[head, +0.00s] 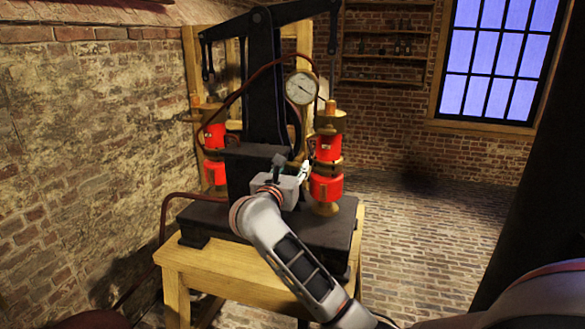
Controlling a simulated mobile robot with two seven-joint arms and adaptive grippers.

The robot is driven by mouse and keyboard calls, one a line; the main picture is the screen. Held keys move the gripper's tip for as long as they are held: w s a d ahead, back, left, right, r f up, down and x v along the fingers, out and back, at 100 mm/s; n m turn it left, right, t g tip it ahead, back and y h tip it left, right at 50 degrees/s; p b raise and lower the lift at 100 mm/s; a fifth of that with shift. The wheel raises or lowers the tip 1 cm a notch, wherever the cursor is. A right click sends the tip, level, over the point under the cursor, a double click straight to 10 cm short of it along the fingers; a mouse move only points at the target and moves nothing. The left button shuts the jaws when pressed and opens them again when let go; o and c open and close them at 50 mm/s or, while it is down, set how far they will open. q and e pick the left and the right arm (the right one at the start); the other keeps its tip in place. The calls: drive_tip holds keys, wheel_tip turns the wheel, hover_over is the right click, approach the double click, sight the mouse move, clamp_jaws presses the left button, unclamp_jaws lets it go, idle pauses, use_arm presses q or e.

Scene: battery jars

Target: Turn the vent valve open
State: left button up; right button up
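A dark pump machine (262,85) with a tall column and a long beam on top stands on a black base plate (200,222). My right gripper (291,166) is in front of the column's lower block, left of the right-hand red cylinder. Its fingers look spread apart, one dark and one bright. I cannot make out the vent valve; it may be hidden behind the gripper or too small to tell. A round white pressure gauge (302,88) sits above the gripper. My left gripper is not in view.
Red and brass cylinders stand at the right (327,150) and left (215,140) of the column. A dark red hose (185,195) runs at the left. The wooden table (215,274) carries the machine. Brick floor (430,230) at the right is clear.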

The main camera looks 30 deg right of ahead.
drive_tip(key=shift+n, duration=0.5)
drive_tip(key=n, duration=0.4)
drive_tip(key=shift+a+f, duration=0.1)
drive_tip(key=n, duration=0.4)
drive_tip(key=shift+w, duration=0.1)
drive_tip(key=n, duration=0.5)
drive_tip(key=shift+f+n, duration=0.1)
drive_tip(key=shift+n, duration=2.1)
drive_tip(key=o, duration=1.1)
